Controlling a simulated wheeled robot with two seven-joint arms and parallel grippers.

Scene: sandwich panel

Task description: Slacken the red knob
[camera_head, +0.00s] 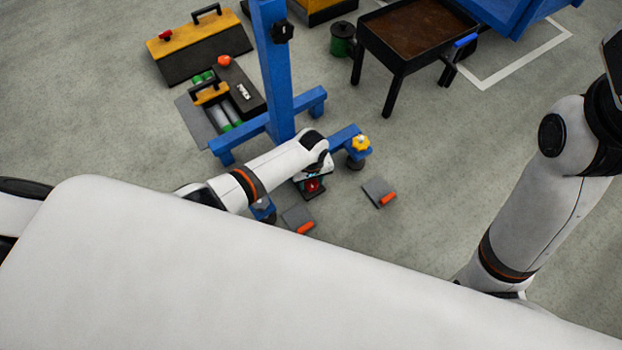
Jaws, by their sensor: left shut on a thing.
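The red knob (313,185) shows in the head view low by the foot of the blue stand, mostly covered by my left gripper. My left gripper (311,190) points down over it, its jaws shut on the knob. My white left arm reaches in from the left. My right arm stands at the right side of the view, and its gripper is not visible.
The blue stand (275,70) carries a black knob (283,32) on its post and a yellow knob (361,142) on one foot. Grey plates with orange handles (387,198) lie nearby. A toolbox (202,50) and dark table (420,30) stand behind. Floor at right is clear.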

